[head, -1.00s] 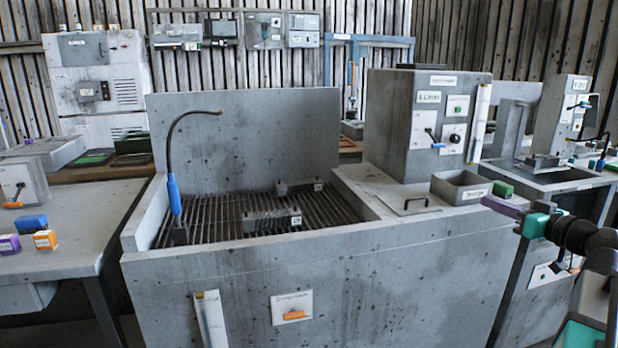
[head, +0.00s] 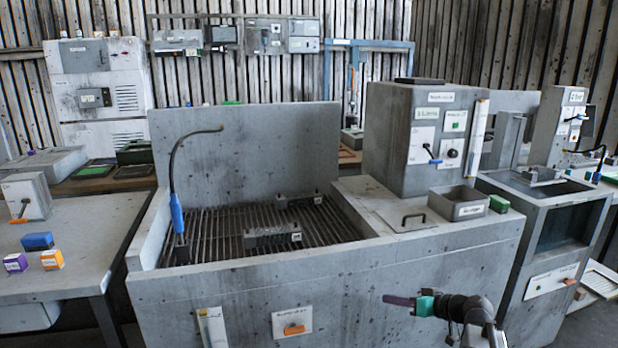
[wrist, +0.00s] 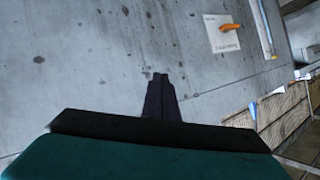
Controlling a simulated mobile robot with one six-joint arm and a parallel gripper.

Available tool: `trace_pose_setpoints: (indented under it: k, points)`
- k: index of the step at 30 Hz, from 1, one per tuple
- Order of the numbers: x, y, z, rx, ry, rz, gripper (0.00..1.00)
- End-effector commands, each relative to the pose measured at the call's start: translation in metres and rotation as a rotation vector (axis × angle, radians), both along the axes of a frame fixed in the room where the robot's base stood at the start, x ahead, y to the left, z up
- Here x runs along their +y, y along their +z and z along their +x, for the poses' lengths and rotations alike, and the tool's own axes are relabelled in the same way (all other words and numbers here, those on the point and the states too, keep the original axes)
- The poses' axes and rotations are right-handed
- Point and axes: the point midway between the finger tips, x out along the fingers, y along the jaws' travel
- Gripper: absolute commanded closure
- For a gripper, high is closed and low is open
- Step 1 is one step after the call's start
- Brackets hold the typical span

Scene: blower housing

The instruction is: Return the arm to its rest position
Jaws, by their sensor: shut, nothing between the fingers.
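My gripper (head: 398,301) shows at the lower right of the head view, in front of the grey front wall of the wash basin (head: 370,290). Its dark purple fingers point left and are shut with nothing between them. In the wrist view the shut fingers (wrist: 161,98) point at the stained grey wall, and a labelled plate with an orange handle (wrist: 229,28) shows at the upper right. The gap between fingertips and wall is hard to judge.
A grey bin (head: 458,203) and a green block (head: 499,204) stand on the basin's right ledge. A control cabinet (head: 420,140) stands behind them. A left table (head: 80,220) holds small blocks. Open floor (head: 585,325) shows at the lower right.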

Motion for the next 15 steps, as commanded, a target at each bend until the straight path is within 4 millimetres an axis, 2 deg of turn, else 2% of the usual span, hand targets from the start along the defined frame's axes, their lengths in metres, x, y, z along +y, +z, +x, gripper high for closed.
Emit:
trace_pose_setpoints:
  k: [1, 8, 15]
  points:
    - [0.012, -0.013, -0.005, 0.033, 0.016, -0.002, 1.00]
    - [0.060, -0.080, -0.033, 0.187, 0.078, -0.020, 1.00]
    - [0.104, -0.146, -0.077, 0.356, 0.141, -0.056, 1.00]
